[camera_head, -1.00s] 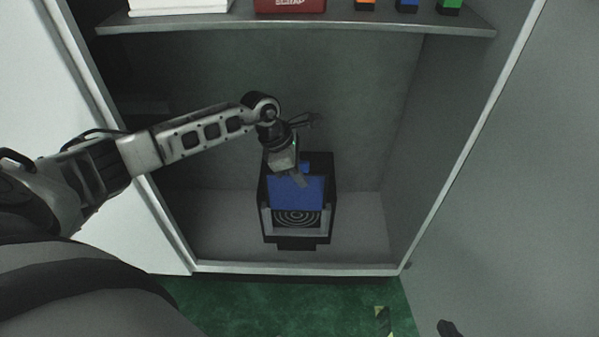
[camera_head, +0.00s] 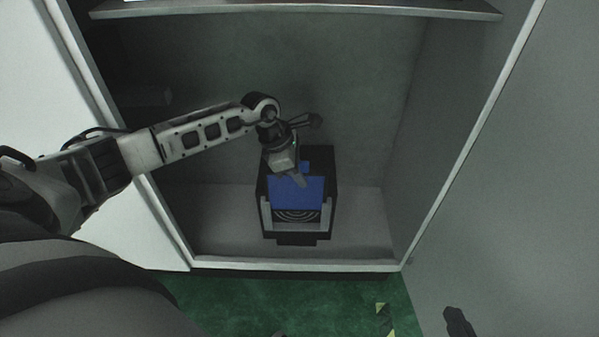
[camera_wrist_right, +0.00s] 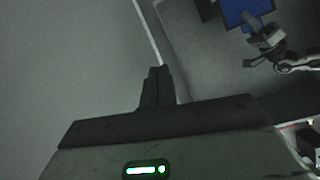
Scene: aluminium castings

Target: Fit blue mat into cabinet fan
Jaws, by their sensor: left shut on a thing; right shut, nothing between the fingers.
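The blue mat (camera_head: 297,196) is a flat blue panel over the upper front of the black cabinet fan (camera_head: 325,158). The fan's ringed grille (camera_head: 297,216) shows below the mat's lower edge. My left gripper (camera_head: 299,180) is shut on the mat near its top edge. I cannot tell whether the mat is seated in the fan's frame. A small blue part also shows behind the gripper. The mat (camera_wrist_right: 245,11) also shows at the top of the right wrist view. My right gripper (camera_wrist_right: 157,88) is shut and empty, away from the fan.
The fan stands on the cabinet floor (camera_head: 365,225), with free room on both sides. A shelf (camera_head: 300,10) crosses above it. The cabinet's front edge (camera_head: 295,264) runs before it, and a grey panel (camera_head: 520,180) stands on the right.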

